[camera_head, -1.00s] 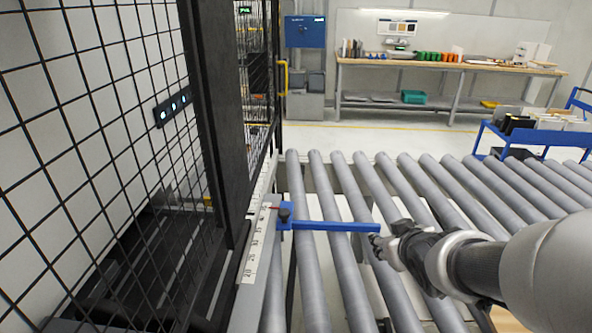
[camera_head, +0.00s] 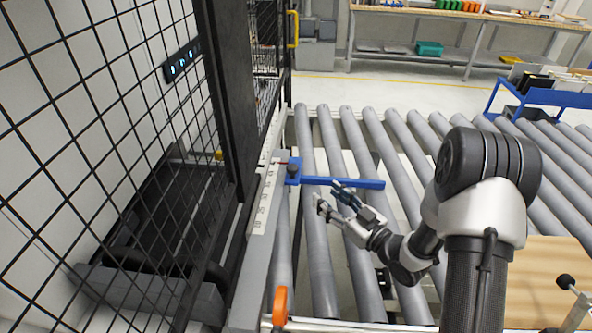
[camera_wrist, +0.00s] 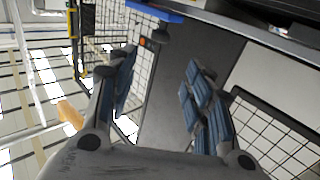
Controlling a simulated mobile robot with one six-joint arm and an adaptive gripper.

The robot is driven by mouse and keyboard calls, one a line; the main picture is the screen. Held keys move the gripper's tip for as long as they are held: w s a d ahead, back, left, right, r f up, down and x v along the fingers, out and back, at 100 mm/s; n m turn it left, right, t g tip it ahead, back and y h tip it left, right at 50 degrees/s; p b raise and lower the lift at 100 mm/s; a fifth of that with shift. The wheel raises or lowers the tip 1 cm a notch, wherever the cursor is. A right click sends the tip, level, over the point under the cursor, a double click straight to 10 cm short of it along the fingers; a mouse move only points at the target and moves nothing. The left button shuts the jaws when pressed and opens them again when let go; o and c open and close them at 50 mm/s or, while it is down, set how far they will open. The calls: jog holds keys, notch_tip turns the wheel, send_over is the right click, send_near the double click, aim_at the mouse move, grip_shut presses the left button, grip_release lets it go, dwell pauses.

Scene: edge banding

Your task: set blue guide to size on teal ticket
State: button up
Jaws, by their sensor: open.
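The blue guide (camera_head: 340,182) is a flat bar reaching right from a block with a dark knob on the rail, above the rollers. A white numbered scale (camera_head: 262,205) runs along the rail; its numbers are too small to read surely. My gripper (camera_head: 328,196) is open, on the near side of the guide in the head view, close to the bar; I cannot tell whether it touches. In the wrist view the blue guide (camera_wrist: 155,11) crosses the top edge, beyond the spread fingers (camera_wrist: 162,85), with nothing between them. No teal ticket can be made out.
Grey rollers (camera_head: 420,130) fill the middle and right. A black mesh fence (camera_head: 100,120) stands left of the rail. An orange handle (camera_head: 280,305) stands at the near end. A wooden board (camera_head: 545,270) lies at lower right, and a blue cart (camera_head: 550,98) stands behind.

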aim_at(296, 170)
jog(key=b+x, duration=0.2)
jog(key=x, duration=1.2)
jog(key=shift+w+a, duration=0.15)
jog(key=shift+c, duration=0.4)
grip_shut()
